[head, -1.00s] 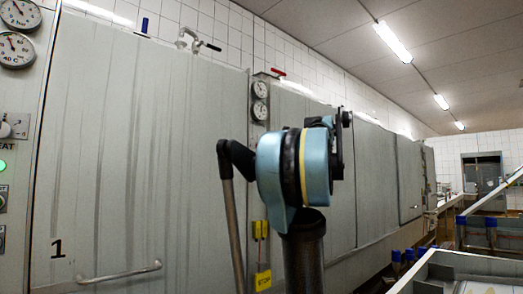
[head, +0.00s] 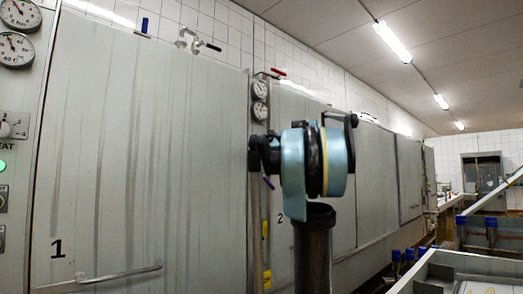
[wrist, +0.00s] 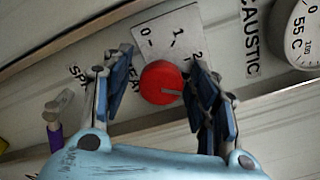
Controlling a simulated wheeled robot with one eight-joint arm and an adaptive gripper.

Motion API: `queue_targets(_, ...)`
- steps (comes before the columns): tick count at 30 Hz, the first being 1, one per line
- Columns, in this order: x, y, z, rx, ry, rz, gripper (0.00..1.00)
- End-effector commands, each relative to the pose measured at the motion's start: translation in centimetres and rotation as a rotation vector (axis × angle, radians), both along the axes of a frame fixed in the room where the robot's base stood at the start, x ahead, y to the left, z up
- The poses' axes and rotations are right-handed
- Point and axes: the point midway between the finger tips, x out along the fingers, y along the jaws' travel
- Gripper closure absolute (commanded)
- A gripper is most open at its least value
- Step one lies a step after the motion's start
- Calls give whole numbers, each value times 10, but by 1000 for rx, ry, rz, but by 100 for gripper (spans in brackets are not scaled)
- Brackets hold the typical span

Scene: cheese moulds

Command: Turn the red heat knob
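A round red knob (wrist: 162,82) with a pale pointer line sits on a wall panel in the wrist view, at the lower edge of a white scale plate (wrist: 172,32) marked 0, 1, 2. My gripper (wrist: 160,70) is open, with one finger on each side of the knob. Gaps show beside the knob; I cannot tell how far the fingertips reach past its face. In the head view my arm hides this spot and I cannot make out the red knob.
A "CAUSTIC" label (wrist: 251,38) and a 55 C dial (wrist: 300,32) are right of the knob. A purple-ended fitting (wrist: 53,128) is at left. In the head view, a grey door marked 1 (head: 140,150) has a bar handle (head: 120,273). Blue-topped posts and troughs stand at lower right.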

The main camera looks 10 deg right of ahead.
Motion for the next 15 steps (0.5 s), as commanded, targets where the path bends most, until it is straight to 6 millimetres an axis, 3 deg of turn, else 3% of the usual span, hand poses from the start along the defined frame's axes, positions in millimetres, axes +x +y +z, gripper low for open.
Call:
queue_targets(1,0,0,0,0,0,0,57)
queue_targets(6,0,0,0,0,0,0,91)
queue_targets(15,0,0,0,-68,-45,1,91)
